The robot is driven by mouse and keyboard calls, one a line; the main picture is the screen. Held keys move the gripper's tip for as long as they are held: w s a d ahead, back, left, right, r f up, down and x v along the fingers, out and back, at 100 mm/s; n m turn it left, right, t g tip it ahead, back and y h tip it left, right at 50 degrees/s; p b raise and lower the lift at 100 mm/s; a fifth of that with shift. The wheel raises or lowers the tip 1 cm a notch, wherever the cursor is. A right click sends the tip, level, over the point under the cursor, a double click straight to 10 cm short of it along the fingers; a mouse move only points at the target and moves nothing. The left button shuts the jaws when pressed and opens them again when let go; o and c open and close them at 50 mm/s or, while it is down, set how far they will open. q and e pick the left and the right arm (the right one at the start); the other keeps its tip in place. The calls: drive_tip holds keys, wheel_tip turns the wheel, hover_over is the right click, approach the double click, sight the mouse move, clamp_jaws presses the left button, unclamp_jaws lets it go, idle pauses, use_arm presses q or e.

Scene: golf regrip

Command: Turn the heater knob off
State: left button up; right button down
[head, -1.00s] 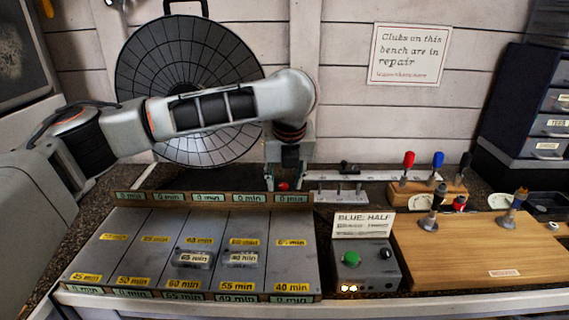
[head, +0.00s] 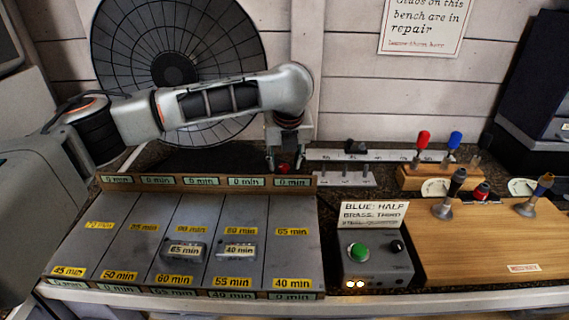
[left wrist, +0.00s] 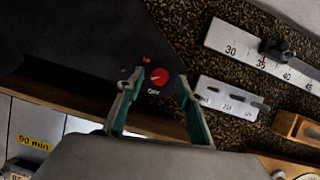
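The heater (head: 175,75) is a large round dark dish with a wire grille at the back left. The knob also shows small in the head view (head: 284,168). My left gripper (left wrist: 155,80) is open, with its two green-lined fingers apart on either side of the knob's near side. I cannot tell whether the fingers touch it. My right gripper is in neither view.
A sloped tray of minute-labelled lanes (head: 140,235) lies in front of the knob. A control box with a green button (head: 358,252), a ruler strip (head: 375,155) and a wooden board (head: 490,245) are to the right. A wooden rack (head: 437,178) holds red and blue-topped pieces.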

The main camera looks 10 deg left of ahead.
use_arm(q)
drive_tip(key=shift+w+f, duration=0.2)
drive_tip(key=shift+f, duration=0.15)
clamp_jaws()
drive_tip(key=shift+r, duration=0.1)
